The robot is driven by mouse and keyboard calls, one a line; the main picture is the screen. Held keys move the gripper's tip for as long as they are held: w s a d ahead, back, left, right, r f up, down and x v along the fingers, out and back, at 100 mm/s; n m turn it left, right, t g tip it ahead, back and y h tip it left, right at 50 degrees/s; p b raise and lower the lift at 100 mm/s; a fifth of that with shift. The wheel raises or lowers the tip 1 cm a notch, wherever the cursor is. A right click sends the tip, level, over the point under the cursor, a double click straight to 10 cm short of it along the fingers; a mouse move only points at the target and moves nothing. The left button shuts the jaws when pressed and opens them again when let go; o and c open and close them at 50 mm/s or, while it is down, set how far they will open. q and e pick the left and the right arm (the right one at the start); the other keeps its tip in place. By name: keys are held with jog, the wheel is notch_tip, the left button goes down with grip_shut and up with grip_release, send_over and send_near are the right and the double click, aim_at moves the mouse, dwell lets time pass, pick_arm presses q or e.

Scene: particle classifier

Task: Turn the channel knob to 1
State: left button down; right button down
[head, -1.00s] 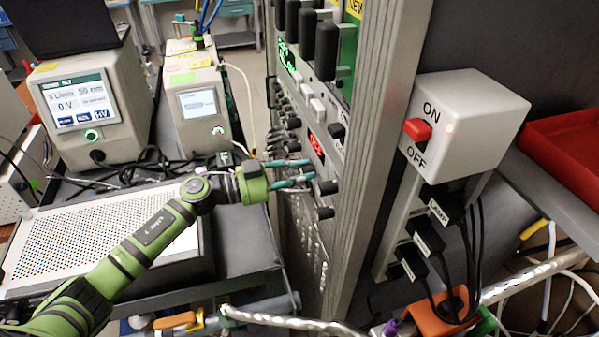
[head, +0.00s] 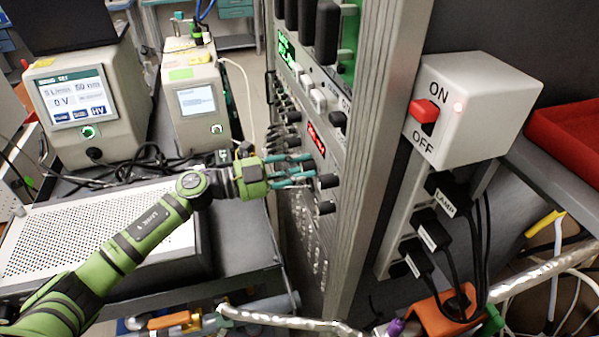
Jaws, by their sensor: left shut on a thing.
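My left gripper (head: 308,171) is at the front of the rack panel in the middle of the head view, its teal fingers pointing right at a black knob (head: 328,181). The fingers are close together and shut on this knob, whose label I cannot read. Another black knob (head: 325,207) sits just below it. A small red display (head: 316,138) glows above the fingers. The instrument rack (head: 318,235) is seen at a steep angle, so most panel lettering is unreadable. My right gripper does not show.
A white ON/OFF switch box (head: 470,105) with a red switch is right of the rack post. Two instruments with screens (head: 72,112) (head: 196,110) stand at the back left. A perforated metal box (head: 110,225) lies under my left arm. A red tray (head: 565,140) is at far right.

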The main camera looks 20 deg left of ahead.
pick_arm(q)
jog(key=shift+m+b, duration=0.9)
jog(key=shift+m, duration=0.7)
jog(key=shift+r, duration=0.1)
jog(key=shift+w, duration=0.1)
jog(key=c, duration=1)
grip_release()
jog(key=v, duration=1.2)
jog(key=shift+a, duration=0.1)
